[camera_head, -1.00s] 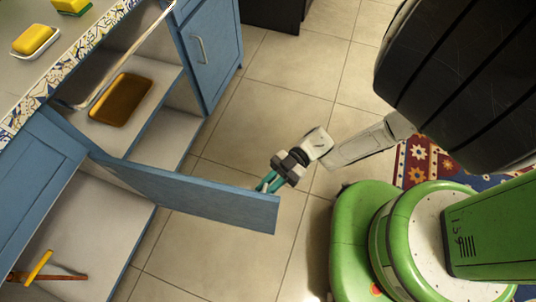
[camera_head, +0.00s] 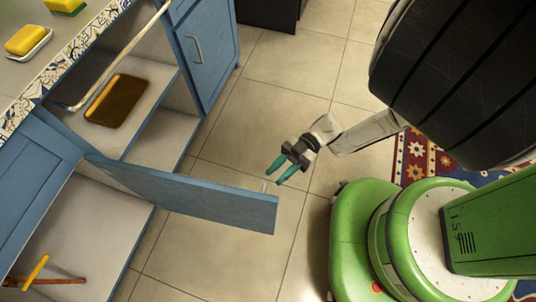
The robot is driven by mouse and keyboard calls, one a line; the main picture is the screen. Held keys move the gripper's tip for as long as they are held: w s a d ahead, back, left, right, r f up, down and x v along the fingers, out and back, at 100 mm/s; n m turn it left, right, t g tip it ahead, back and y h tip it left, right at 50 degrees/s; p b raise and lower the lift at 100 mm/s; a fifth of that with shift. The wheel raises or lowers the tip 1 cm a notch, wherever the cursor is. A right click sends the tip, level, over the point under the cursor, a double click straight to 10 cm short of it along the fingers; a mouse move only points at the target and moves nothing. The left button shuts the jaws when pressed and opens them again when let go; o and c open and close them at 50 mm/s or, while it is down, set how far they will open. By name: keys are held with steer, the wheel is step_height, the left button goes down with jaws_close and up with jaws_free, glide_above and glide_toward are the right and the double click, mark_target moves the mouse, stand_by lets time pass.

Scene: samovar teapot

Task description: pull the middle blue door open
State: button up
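The middle blue door (camera_head: 190,193) stands swung out from the counter over the tiled floor. Its far face and most of its handle are hidden from this view; a small grey bit of the handle (camera_head: 264,186) shows just above the top edge near the free end. My gripper (camera_head: 276,176) is open, with its two teal fingers apart and nothing between them. It is just beyond the door's free end, close to the handle and apparently clear of it.
The cabinet interior shows shelves with a brown tray (camera_head: 117,99). A closed blue door (camera_head: 200,52) stands at the back. A yellow-and-brown tool (camera_head: 38,272) lies inside at lower left. Yellow sponges (camera_head: 27,39) are on the counter. Floor behind my gripper is clear.

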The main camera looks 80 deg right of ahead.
steer(key=v, duration=0.5)
stand_by(0.6)
